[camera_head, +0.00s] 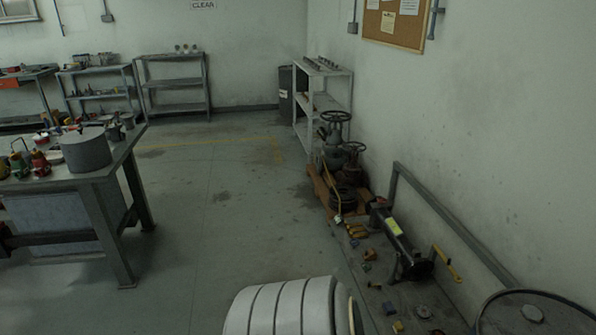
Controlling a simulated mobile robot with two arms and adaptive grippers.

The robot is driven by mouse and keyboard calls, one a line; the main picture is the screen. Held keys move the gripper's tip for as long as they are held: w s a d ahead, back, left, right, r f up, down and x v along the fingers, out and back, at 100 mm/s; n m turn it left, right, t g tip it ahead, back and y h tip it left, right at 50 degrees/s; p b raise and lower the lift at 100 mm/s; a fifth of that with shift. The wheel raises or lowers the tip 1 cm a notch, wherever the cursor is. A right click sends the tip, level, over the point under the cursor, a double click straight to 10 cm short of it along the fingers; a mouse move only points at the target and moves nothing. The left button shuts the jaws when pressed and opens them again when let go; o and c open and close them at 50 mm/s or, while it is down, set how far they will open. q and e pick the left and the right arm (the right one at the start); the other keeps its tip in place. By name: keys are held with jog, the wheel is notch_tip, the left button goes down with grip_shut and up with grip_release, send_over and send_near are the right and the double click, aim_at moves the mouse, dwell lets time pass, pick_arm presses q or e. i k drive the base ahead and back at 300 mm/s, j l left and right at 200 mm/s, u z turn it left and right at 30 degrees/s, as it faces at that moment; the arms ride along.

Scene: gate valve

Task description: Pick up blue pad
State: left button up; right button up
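No blue pad can be made out for certain. A small bluish piece (389,308) lies on the low grey bench (345,252) at the lower right, and it is too small to tell whether it is the pad. Neither of my grippers is in view.
Small yellow-marked parts (370,254) and a dark cylindrical tool (399,243) lie on the bench. Valves with handwheels (336,134) stand behind it. A drum (535,312) is at the bottom right. A workbench (110,165) stands left. The middle floor is clear.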

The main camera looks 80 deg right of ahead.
aim_at(389, 308)
jog(key=z, duration=3.95)
